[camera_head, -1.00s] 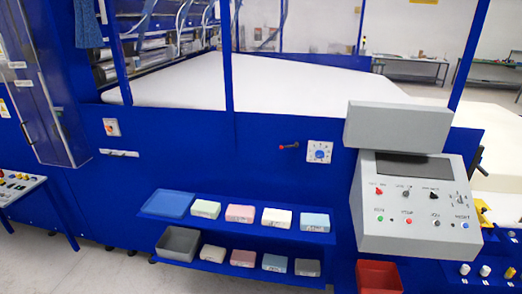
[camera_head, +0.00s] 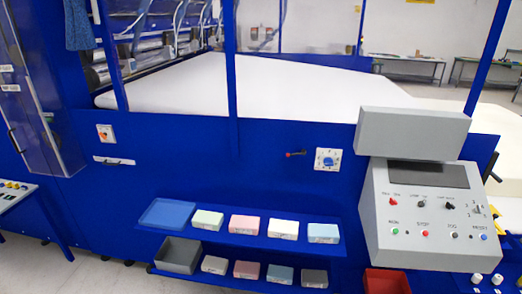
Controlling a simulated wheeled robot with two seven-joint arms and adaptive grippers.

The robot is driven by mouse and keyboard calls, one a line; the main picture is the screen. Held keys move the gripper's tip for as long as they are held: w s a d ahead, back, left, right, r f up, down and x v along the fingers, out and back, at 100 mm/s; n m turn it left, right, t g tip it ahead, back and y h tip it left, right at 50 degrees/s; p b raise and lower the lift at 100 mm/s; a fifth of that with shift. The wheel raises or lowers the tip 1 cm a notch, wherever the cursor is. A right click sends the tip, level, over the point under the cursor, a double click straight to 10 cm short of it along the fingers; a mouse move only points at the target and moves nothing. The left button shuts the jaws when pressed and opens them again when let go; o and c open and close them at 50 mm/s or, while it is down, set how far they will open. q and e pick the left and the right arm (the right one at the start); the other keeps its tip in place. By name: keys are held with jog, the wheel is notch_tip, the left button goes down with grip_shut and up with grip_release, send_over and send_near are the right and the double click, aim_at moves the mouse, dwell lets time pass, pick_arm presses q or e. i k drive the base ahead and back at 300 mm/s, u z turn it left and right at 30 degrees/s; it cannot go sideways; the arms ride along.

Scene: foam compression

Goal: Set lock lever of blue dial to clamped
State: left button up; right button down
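The blue dial (camera_head: 328,160) sits on a white square plate on the machine's blue front panel, right of the middle in the head view. The lever's markings are too small to read. Neither of my grippers shows in the view.
A grey control console (camera_head: 430,205) juts out right of the dial. Below, a blue shelf (camera_head: 235,238) holds several foam blocks, a blue tray (camera_head: 167,214) and a grey bin (camera_head: 179,256). A red bin (camera_head: 387,281) stands at the bottom. The panel before the dial is clear.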

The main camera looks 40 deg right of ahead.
aim_at(303, 152)
jog(key=u, duration=0.2)
jog(key=i, duration=0.8)
jog(key=z, duration=0.65)
jog(key=i, duration=0.6)
jog(key=z, duration=0.6)
